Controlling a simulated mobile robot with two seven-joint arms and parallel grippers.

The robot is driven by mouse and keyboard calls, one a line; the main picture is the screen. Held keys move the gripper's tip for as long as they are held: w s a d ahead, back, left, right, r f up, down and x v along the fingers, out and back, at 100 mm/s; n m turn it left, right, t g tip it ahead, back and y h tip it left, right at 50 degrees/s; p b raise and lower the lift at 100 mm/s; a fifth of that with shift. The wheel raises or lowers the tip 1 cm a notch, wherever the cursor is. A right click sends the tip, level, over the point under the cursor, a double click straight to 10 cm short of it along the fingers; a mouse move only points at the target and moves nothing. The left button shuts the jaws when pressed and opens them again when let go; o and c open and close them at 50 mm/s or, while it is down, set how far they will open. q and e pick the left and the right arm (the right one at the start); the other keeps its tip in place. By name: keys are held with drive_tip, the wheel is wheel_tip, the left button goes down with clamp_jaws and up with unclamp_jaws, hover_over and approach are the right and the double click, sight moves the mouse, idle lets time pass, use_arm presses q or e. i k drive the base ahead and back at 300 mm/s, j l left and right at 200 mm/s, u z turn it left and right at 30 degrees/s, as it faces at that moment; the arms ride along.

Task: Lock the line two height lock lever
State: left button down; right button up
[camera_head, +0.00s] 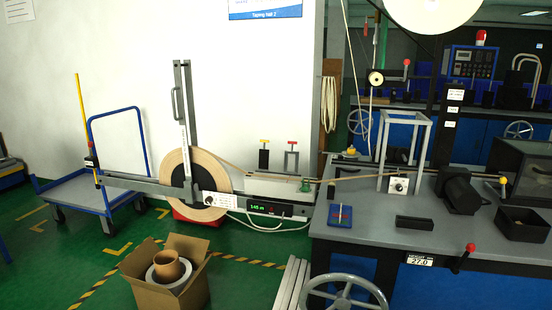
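A lever with a red ball knob (470,248) sits on the front face of the dark workbench (350,228), just right of a small plate (420,260) reading "HEIGHT 27.0". Its dark shaft leans up and to the right. I cannot tell from this whether it is locked. A grey handwheel (343,279) stands in front of the bench, to the left of the plate, cut off by the bottom edge. Neither of my grippers is in view.
A tape reel (213,175) on a grey frame stands left of the bench. An open cardboard box (143,291) is on the green floor in front. A black motor (461,192) and a black bin (522,226) are on the bench. A blue cart (75,193) is at left.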

sight(464, 259)
drive_tip(key=z, duration=1.25)
drive_tip(key=i, duration=0.05)
